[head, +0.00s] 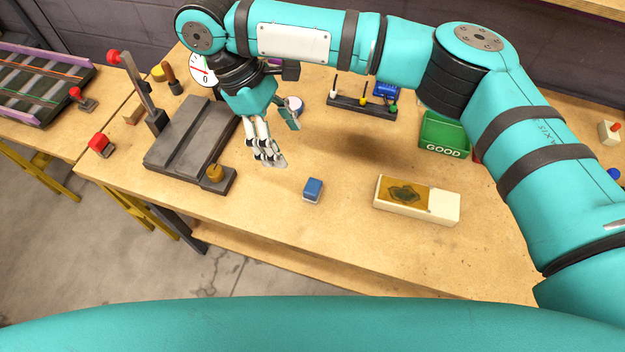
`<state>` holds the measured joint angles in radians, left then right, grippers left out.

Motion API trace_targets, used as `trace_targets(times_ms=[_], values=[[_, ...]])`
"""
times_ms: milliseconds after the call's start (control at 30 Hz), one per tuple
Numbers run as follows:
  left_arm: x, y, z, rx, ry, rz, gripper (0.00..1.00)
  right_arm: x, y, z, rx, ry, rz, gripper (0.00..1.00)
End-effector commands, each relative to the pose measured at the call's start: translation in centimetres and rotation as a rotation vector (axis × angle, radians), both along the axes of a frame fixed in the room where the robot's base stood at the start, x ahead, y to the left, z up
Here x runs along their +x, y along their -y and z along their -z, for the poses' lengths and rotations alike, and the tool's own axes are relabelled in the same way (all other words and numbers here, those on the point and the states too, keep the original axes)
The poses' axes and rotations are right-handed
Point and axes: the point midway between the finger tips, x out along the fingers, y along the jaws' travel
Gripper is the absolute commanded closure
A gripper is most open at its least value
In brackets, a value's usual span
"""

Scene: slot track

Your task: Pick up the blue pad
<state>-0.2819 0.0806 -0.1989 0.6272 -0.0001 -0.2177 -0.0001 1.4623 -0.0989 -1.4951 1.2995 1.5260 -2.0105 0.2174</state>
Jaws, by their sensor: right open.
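The blue pad (313,190) is a small blue block with a pale lower part. It sits alone on the wooden table near its front edge, in the middle of the head view. My right gripper (278,148) hangs above the table, up and to the left of the blue pad, with its fingers pointing down. It is open, apart from the pad, and nothing shows between its fingers. My left gripper is not in view.
A grey slotted fixture (185,145) stands left of the right gripper. A white box with a brown stained top (445,207) lies right of the pad. A green GOOD bin (446,135) and a small rack (360,104) stand farther back. Bare table surrounds the pad.

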Motion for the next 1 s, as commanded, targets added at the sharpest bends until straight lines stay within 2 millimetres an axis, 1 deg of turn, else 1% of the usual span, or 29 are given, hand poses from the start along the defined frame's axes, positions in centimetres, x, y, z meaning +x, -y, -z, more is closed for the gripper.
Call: trace_targets(times_ms=[33, 100, 200, 267, 300, 400, 600, 667, 800, 900, 1000], values=[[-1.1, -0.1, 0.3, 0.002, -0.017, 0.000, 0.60, -0.2, 0.5, 1.3, 0.000, -0.006, 0.001, 0.33], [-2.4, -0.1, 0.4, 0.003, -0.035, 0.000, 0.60, -0.5, 1.0, 2.7, 0.001, -0.006, 0.001, 0.33], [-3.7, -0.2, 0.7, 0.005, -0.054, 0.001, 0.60, -0.8, 1.8, 4.7, 0.001, -0.006, 0.001, 0.33], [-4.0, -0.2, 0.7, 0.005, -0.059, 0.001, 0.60, -0.9, 2.3, 5.8, 0.002, -0.004, 0.003, 0.33], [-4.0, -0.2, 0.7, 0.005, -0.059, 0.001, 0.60, -1.1, 2.5, 6.5, 0.002, -0.004, 0.003, 0.33], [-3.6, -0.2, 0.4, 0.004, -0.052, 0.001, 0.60, -1.2, 3.1, 7.6, 0.000, -0.001, 0.001, 0.33], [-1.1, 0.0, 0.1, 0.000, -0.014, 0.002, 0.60, -1.4, 3.6, 8.8, 0.000, -0.001, 0.001, 0.33], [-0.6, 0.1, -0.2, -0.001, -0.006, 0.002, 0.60, -1.5, 3.9, 9.2, 0.000, -0.001, 0.001, 0.33], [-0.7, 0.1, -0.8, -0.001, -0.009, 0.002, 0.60, -2.0, 5.2, 10.9, -0.002, -0.001, 0.001, 0.33], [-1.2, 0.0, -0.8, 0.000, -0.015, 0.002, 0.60, -2.2, 5.6, 12.3, 0.000, -0.002, 0.002, 0.33], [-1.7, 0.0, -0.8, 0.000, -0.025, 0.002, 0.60, -2.2, 5.8, 12.9, 0.001, 0.000, 0.000, 0.33]])
